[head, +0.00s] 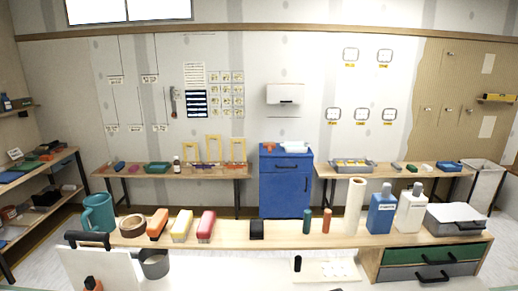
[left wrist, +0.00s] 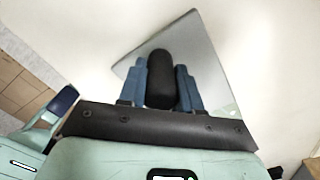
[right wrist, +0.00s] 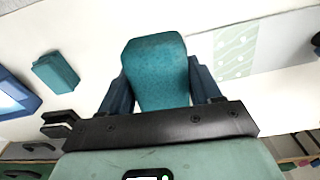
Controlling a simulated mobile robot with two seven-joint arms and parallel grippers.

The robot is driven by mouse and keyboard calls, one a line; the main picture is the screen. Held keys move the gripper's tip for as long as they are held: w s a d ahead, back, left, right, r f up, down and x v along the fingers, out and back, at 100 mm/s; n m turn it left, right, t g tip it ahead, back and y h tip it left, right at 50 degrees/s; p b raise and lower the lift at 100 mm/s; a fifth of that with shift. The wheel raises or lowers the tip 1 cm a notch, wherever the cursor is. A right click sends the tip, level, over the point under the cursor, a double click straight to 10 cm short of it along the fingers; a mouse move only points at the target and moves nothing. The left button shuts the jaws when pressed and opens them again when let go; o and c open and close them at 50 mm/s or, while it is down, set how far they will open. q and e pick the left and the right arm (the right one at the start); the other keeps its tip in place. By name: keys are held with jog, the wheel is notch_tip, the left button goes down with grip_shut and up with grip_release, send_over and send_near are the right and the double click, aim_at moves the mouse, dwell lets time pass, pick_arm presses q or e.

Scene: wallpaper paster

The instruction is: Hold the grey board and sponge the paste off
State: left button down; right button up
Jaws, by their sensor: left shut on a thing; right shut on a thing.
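In the left wrist view my left gripper (left wrist: 162,82) is shut on a thick black handle (left wrist: 160,70). A flat grey board (left wrist: 206,55) shows behind the handle and fingers, with a pointed corner to the left. In the right wrist view my right gripper (right wrist: 158,88) is shut on a teal, rough-faced block that looks like the sponge (right wrist: 155,62). The sponge is over a white surface, left of a pale green patterned strip (right wrist: 236,50). Neither gripper shows clearly in the head view.
A second teal block (right wrist: 55,70) lies left of the sponge. In the head view, a white panel with a black handle (head: 95,267) and a grey cup (head: 154,264) stand at the front left. A shelf behind holds a teal jug (head: 98,212), bottles (head: 381,212) and coloured blocks.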

pick_arm(q)
jog(key=c, duration=0.7)
grip_release()
jog(key=shift+r+p, duration=0.35)
jog(key=shift+r, duration=0.6)
jog(key=shift+f, duration=0.15)
jog(key=shift+f, duration=0.85)
grip_shut()
